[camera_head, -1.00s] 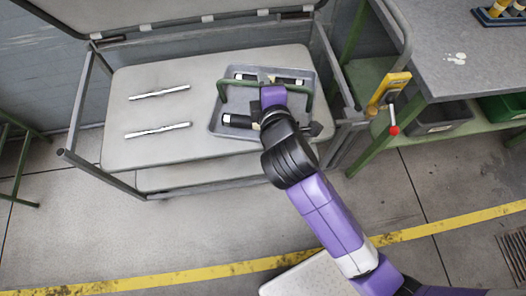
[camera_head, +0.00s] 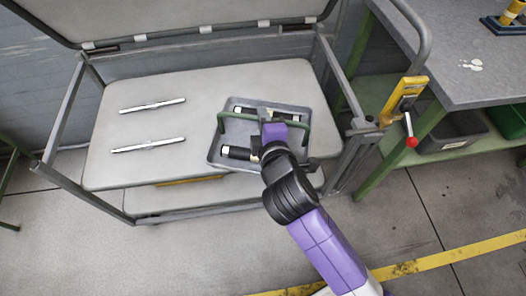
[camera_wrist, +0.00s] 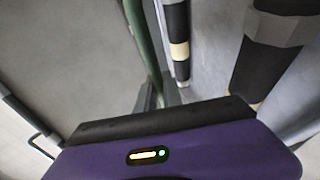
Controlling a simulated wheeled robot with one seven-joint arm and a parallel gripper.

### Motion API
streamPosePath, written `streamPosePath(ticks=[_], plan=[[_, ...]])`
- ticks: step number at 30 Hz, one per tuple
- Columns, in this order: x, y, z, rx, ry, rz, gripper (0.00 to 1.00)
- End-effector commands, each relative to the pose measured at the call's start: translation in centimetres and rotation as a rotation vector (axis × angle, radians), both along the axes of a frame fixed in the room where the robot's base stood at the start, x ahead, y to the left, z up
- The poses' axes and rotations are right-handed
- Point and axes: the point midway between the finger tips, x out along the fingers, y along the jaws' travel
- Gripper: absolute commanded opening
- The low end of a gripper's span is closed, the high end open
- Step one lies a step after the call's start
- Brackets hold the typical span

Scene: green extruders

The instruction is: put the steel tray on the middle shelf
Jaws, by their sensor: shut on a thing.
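The steel tray (camera_head: 232,131) is a shallow grey tray with a green bar handle (camera_head: 235,115) and black-and-white cylinders in it. In the head view it appears over the right part of the middle shelf (camera_head: 150,82), its front edge near the shelf's front edge. I cannot tell whether it touches the shelf. My gripper (camera_head: 270,121) is shut on the green handle, which also shows in the wrist view (camera_wrist: 143,45). My gripper and wrist hide part of the tray's right side.
Two silver rods (camera_head: 148,145) lie on the shelf's left part. The shelf has grey frame posts (camera_head: 342,85). A lower shelf (camera_head: 150,203) shows beneath.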

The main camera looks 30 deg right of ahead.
Motion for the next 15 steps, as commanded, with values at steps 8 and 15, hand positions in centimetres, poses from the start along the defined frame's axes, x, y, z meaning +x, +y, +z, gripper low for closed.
streamPosePath(ticks=[8, 15], plan=[[0.0, 0.0, -6.3, -0.002, -0.002, 0.000, 0.00], [0.1, 0.0, -9.1, 0.000, -0.004, 0.000, 0.00]])
